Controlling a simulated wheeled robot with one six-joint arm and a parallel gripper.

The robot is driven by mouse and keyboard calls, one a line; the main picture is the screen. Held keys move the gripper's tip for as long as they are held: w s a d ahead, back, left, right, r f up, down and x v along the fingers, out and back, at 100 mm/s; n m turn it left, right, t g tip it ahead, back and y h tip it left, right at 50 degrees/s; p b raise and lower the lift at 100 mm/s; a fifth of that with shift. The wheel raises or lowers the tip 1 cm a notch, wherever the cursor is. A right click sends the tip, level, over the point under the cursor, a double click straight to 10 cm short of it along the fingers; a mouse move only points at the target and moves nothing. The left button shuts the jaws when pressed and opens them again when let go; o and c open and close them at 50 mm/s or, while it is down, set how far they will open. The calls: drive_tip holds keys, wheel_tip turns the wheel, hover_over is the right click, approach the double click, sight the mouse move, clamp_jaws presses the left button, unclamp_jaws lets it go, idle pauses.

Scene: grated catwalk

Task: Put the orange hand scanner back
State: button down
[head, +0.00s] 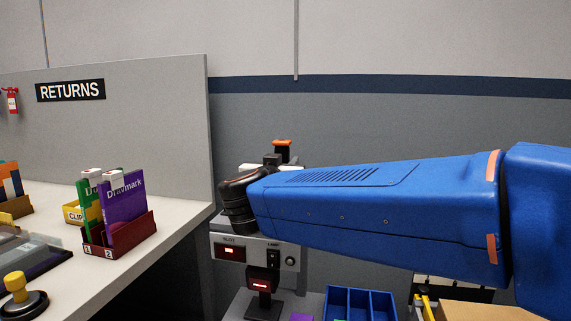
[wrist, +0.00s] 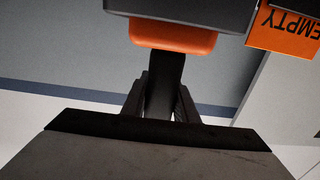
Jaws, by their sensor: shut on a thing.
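The orange hand scanner (wrist: 172,37) is at the top of the wrist view, with an orange end and a dark grey body. Its dark handle runs down between the fingers of my gripper (wrist: 162,95), which is shut on it. In the head view the scanner's orange top (head: 283,143) shows above my blue arm, held up in the air. My gripper's fingers are mostly hidden there behind the arm and dark wrist.
A white counter (head: 175,218) under a RETURNS sign (head: 70,91) is at left, with a red holder of game-like cases (head: 120,236). A blue divided bin (head: 360,303) and a cardboard box (head: 480,312) are low. An orange EMPTY tag (wrist: 287,25) shows in the wrist view.

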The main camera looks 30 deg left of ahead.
drive_tip(key=shift+f, duration=0.1)
drive_tip(key=c, duration=1.4)
unclamp_jaws()
drive_tip(key=shift+s, duration=0.15)
drive_tip(key=v, duration=1.1)
drive_tip(key=shift+s, duration=0.35)
drive_tip(key=shift+s+d, duration=0.1)
drive_tip(key=shift+d, duration=0.05)
